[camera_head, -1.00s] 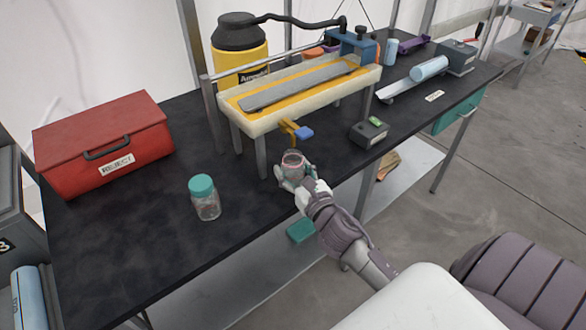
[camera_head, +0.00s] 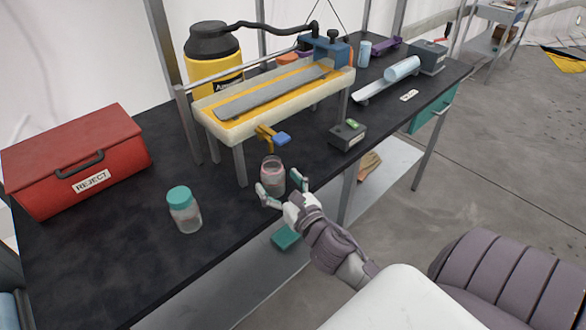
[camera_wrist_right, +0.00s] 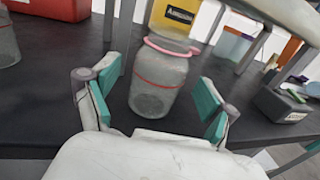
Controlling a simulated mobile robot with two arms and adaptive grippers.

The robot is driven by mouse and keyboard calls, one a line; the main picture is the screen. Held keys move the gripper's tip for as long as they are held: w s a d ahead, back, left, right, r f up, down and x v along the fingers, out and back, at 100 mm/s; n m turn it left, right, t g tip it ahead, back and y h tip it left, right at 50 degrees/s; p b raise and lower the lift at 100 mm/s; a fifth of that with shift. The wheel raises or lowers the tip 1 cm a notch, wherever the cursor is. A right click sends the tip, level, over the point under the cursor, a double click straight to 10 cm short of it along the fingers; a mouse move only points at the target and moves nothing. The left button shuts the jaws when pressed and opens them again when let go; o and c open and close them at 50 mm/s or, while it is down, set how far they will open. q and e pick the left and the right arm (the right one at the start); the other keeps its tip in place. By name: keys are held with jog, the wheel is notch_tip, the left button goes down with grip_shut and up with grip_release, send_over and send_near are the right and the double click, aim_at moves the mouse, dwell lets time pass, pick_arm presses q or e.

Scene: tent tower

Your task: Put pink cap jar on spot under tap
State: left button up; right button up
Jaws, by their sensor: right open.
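The clear glass jar with a pink ring at its neck (camera_head: 272,176) stands upright on the black table, just below the yellow tap with a blue handle (camera_head: 270,137). The jar's exact spot on the table is hard to tell. It also shows in the right wrist view (camera_wrist_right: 155,85), with a thin red line around its body. My right gripper (camera_head: 282,188) is open at the near side of the jar, with its fingers spread to either side. In the wrist view, gaps show between the jar and both teal finger pads. My left gripper is out of view.
A jar with a teal cap (camera_head: 184,212) stands to the left on the table. A red REJECT box (camera_head: 75,160) is at the far left. The tap's trough (camera_head: 240,127) stands on legs behind the jar. A small dark device (camera_head: 347,135) sits to the right.

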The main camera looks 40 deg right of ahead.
jog(key=s+a+b, duration=0.1)
jog(key=s+b, duration=0.1)
jog(key=s, duration=0.6)
jog(key=s+f+m+g, duration=0.35)
jog(key=f+m, duration=0.35)
jog(key=f, duration=1)
jog(key=s+f+m+g, duration=0.35)
jog(key=f+m, duration=0.35)
jog(key=f, duration=1)
jog(key=s+a+f+m+g, duration=0.2)
jog(key=s+f+m+g, duration=0.1)
jog(key=s+f+m, duration=0.3)
jog(key=s+a+f+m+g+y, duration=0.1)
jog(key=s+a+f+m+g, duration=0.2)
jog(key=s+f+m, duration=0.3)
jog(key=s+a+f+m+g+y, duration=0.1)
jog(key=s+a+f+m+g, duration=0.1)
jog(key=s+f+m, duration=0.4)
jog(key=s+f+g, duration=0.1)
jog(key=s+f, duration=0.4)
jog(key=s, duration=0.3)
jog(key=shift+s+a+g, duration=0.2)
jog(key=shift+a+g, duration=0.05)
jog(key=shift+g, duration=0.15)
